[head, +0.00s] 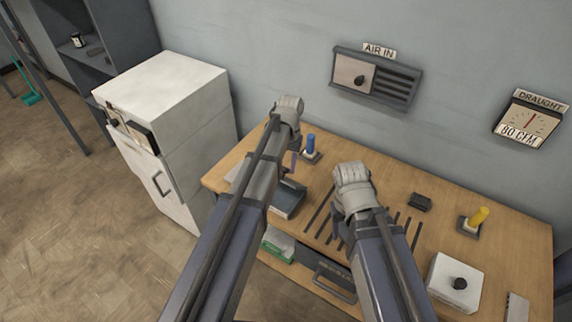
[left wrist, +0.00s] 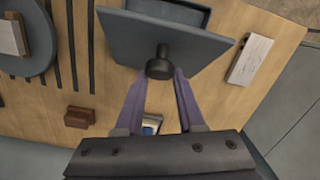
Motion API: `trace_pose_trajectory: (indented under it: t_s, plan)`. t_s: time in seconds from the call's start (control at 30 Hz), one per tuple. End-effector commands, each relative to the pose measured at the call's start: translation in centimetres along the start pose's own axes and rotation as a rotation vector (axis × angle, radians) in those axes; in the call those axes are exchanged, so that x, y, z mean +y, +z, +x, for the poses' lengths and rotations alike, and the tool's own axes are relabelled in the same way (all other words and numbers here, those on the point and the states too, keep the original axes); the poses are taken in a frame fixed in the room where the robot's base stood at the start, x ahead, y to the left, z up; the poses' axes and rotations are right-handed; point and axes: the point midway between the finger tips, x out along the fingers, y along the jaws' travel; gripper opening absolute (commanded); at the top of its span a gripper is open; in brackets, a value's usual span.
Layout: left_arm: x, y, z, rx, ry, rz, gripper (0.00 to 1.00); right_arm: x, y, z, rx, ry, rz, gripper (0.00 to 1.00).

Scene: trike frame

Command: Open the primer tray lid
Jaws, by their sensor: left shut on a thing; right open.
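The primer tray (head: 287,205) is a dark grey box on the wooden bench, partly hidden behind my left arm. Its flat grey lid (left wrist: 125,35) has a black knob (left wrist: 160,66). In the left wrist view the lid looks raised and tilted, with part of the open tray (left wrist: 180,12) showing past its far edge. My left gripper (left wrist: 156,78) has its purple fingers shut on the knob; it also shows in the head view (head: 293,162). My right gripper (head: 340,232) is open over the slotted middle of the bench, largely hidden by its own arm.
A blue-topped post (head: 310,146) stands behind the tray. A pale strip (left wrist: 250,60) lies beside it. A black block (head: 420,202), a yellow post (head: 478,217) and a white box (head: 455,282) stand to the right. A white cabinet (head: 165,130) is left of the bench.

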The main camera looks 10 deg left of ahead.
Motion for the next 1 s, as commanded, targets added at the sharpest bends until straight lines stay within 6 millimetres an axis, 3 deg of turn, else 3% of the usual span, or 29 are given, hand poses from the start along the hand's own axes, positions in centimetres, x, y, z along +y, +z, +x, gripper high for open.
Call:
trace_pose_trajectory:
  t_s: [0.03,0.27,0.3,0.53,1.0]
  plan:
    - [0.69,0.19,0.09,-0.004,0.014,0.006,0.0,-0.01,-0.01,0.1,0.0,0.0,0.0,0.53]
    - [0.68,0.23,0.09,-0.005,0.014,0.006,0.0,-0.01,-0.01,0.1,0.0,0.0,0.0,0.53]
    - [0.69,0.24,0.09,-0.005,0.014,0.006,0.42,-0.01,-0.01,0.09,0.0,0.0,0.0,0.53]
    - [0.51,0.17,0.05,-0.003,0.013,0.004,0.68,-0.01,0.0,0.05,0.0,0.0,0.0,0.53]
    - [0.27,0.1,-0.88,-0.002,0.009,0.002,0.68,0.08,0.05,-0.87,0.0,0.0,0.0,0.53]
